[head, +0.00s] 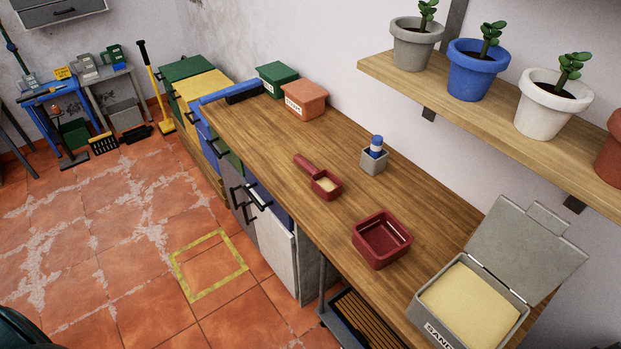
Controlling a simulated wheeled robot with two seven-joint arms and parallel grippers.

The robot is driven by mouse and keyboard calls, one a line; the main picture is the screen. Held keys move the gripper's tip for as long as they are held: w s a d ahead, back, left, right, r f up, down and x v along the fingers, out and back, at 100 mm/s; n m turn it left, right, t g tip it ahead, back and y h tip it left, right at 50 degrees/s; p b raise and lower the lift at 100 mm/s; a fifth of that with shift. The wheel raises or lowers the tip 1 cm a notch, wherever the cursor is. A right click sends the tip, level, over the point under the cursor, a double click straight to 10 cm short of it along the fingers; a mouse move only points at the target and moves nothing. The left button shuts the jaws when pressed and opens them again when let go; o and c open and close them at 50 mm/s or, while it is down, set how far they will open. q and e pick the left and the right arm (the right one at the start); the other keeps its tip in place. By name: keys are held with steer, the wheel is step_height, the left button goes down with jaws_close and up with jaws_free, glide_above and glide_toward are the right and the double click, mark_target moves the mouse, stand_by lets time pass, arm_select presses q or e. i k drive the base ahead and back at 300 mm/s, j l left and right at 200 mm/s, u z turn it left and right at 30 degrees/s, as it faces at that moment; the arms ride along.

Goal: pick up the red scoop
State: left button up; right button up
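The red scoop (307,164) lies on the wooden counter (255,134), near its middle. Its dark red handle points to the back left. Its square cup (339,189) faces up and holds a pale, sand-coloured fill. Nothing touches the scoop. Neither of my grippers shows in the head view.
A red square tray (368,256) stands right of the scoop. A small grey box with a blue and white item (374,160) stands behind it. An open grey sand bin (425,323) is at the near right. Green (278,77) and orange (306,99) boxes stand at the far end. A shelf with potted plants (455,80) overhangs the counter.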

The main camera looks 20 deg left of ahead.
mark_target(326, 184)
steer(key=z, duration=0.85)
steer(key=u, duration=1.3)
steer(key=j+z, duration=0.1)
steer(key=z, duration=0.25)
steer(key=i+j+z, duration=0.1)
steer(key=z, duration=0.25)
steer(key=j+z, duration=0.6)
steer(key=j, duration=0.6)
steer(key=j+z, duration=0.35)
steer(key=j, duration=0.55)
